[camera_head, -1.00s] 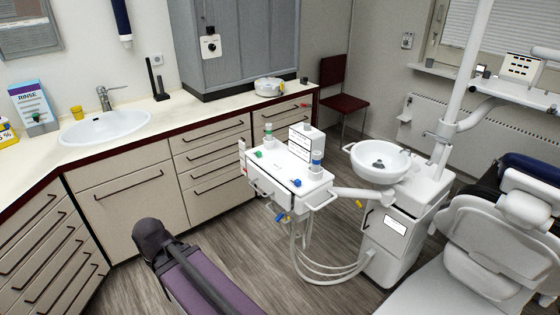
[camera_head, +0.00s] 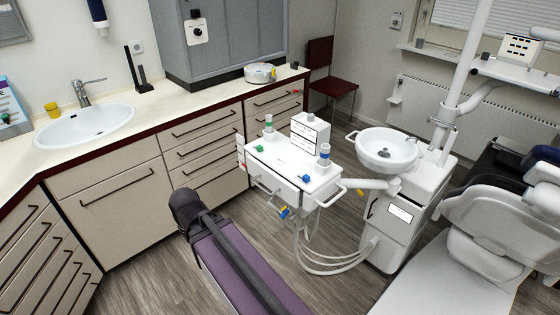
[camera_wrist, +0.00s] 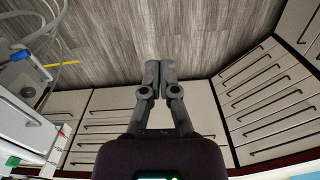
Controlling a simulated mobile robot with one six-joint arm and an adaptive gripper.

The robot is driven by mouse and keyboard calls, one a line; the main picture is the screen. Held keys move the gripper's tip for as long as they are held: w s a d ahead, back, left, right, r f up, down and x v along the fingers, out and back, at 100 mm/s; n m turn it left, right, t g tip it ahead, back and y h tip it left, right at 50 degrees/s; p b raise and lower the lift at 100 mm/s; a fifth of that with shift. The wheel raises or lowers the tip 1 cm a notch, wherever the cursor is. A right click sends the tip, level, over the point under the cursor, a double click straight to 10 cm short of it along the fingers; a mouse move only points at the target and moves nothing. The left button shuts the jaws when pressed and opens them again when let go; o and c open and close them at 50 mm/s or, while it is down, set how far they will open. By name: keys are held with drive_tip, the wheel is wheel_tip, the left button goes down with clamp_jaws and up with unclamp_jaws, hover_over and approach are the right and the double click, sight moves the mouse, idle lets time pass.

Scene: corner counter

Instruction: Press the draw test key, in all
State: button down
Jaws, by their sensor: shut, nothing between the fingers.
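I cannot make out which key is the draw test key; no label is readable. Small control-like things show on the white cart (camera_head: 285,166): a labelled white box (camera_head: 310,130), a green knob (camera_head: 260,149) and a blue knob (camera_head: 306,178). A white panel with a dark knob (camera_head: 197,30) sits on the grey cabinet. A panel with small keys (camera_head: 520,47) stands on the upper right tray. My gripper (camera_wrist: 158,66) is shut and empty in the wrist view, above the floor, touching nothing visible. In the head view my arm hides it.
The counter with a sink (camera_head: 85,127) and a round white device (camera_head: 260,73) runs along the back left. The basin (camera_head: 386,149) and dental chair (camera_head: 470,250) stand at right. Hoses (camera_head: 325,266) hang below the cart. Open floor (camera_head: 165,270) lies between the drawers and cart.

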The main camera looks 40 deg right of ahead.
drive_tip(key=shift+w+d, duration=0.1)
drive_tip(key=shift+d, duration=0.05)
wheel_tip(320, 180, up, 13)
drive_tip(key=m+t+y+p, duration=0.2)
drive_tip(key=m+t+p, duration=0.5)
drive_tip(key=t, duration=0.2)
hover_over(280, 161)
drive_tip(key=shift+s+d+f, duration=0.1)
drive_tip(key=shift+s+f, duration=0.1)
drive_tip(key=shift+s, duration=0.05)
drive_tip(key=shift+f, duration=0.25)
wheel_tip(280, 161, down, 8)
drive_tip(key=b, duration=0.9)
drive_tip(key=shift+f, duration=0.2)
